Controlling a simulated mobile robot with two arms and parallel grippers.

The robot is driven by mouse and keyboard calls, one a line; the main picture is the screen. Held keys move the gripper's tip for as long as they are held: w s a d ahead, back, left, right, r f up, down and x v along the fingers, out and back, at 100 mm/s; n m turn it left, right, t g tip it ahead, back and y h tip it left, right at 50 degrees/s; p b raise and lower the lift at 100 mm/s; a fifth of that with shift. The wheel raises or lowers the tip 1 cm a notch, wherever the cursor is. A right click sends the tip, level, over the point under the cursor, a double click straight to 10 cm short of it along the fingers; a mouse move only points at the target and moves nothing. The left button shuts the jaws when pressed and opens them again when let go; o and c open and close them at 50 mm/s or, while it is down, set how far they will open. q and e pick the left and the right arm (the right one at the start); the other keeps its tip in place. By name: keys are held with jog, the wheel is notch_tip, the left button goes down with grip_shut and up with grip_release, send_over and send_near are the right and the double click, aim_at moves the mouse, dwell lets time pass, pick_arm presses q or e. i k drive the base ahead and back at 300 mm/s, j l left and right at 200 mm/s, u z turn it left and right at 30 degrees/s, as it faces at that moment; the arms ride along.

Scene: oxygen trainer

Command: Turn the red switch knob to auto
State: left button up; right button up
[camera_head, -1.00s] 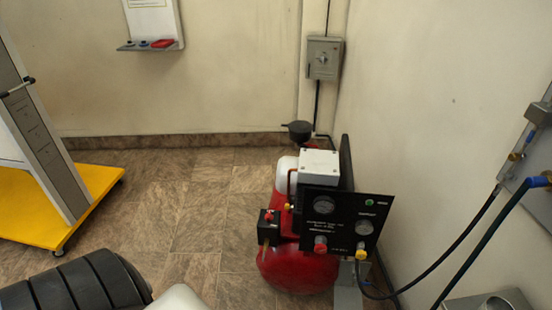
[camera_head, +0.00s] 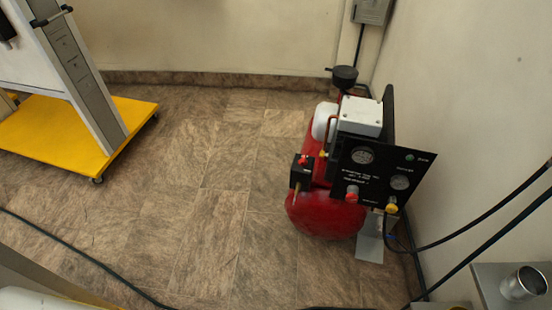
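A red compressor (camera_head: 325,215) stands on the floor against the right wall. A small black box (camera_head: 300,175) on its left side has a red knob (camera_head: 306,161) on top. A second red knob (camera_head: 352,193) is on the lower left of the black gauge panel (camera_head: 378,172), beside a yellow knob (camera_head: 391,205). I cannot tell which red knob is the switch, and the setting and labels are too small to read. Neither of my grippers is in view.
A yellow wheeled base (camera_head: 40,135) carries a grey upright stand at the left. A dark cable (camera_head: 85,255) lies on the floor. Hoses (camera_head: 470,225) hang at the right, near a metal cup (camera_head: 523,283).

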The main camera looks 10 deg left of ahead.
aim_at(302, 162)
jog(key=i+j+z, duration=0.2)
jog(key=i, duration=0.3)
jog(key=i+j+z, duration=0.2)
jog(key=i+j, duration=0.2)
jog(key=i, duration=0.1)
